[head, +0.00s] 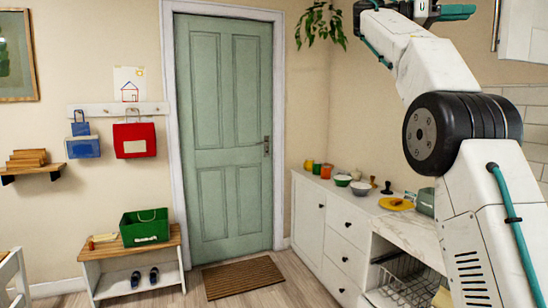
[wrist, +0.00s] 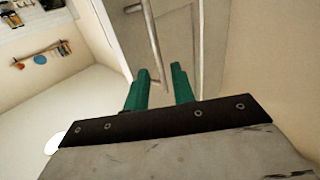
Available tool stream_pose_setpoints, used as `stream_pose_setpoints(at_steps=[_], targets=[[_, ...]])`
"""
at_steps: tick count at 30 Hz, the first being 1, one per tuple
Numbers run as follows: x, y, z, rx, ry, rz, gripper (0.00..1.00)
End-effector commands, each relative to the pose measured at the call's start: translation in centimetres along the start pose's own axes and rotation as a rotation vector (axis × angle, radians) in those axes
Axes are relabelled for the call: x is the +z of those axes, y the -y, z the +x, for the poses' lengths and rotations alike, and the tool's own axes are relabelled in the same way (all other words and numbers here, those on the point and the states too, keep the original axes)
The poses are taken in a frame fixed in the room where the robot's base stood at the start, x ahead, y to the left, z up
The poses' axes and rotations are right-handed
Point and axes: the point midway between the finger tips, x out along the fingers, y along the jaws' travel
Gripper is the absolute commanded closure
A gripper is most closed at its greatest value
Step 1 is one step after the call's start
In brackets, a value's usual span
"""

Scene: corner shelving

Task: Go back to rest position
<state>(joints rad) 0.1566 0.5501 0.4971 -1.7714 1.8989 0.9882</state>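My gripper (head: 457,13) is at the top of the head view, its green fingers pointing right. In the wrist view the two green fingers (wrist: 160,85) stand apart with a narrow gap between them. I see nothing held. A metal bar handle (wrist: 153,40) on a pale cabinet door (wrist: 185,40) lies beyond the fingertips, and its end lines up with the gap. In the head view the handle (head: 496,25) is to the right of the fingertips, apart from them. My arm hides part of the right side.
A wall cabinet (head: 525,35) hangs at top right. A hanging plant (head: 320,22) is left of my arm. Below, a counter (head: 375,218) carries bowls, jars and a yellow plate (head: 397,203). A green door (head: 224,140), a bench (head: 130,255) and open floor are further left.

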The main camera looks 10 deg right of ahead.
Motion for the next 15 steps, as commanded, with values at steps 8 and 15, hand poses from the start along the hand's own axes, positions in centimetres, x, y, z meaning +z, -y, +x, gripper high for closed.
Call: stream_pose_setpoints(at_steps=[8,15], targets=[[7.0,6.7,-1.4,-0.220,0.052,-0.435,0.75],[17.5,6.9,-3.7,-0.553,0.183,-0.927,0.75]])
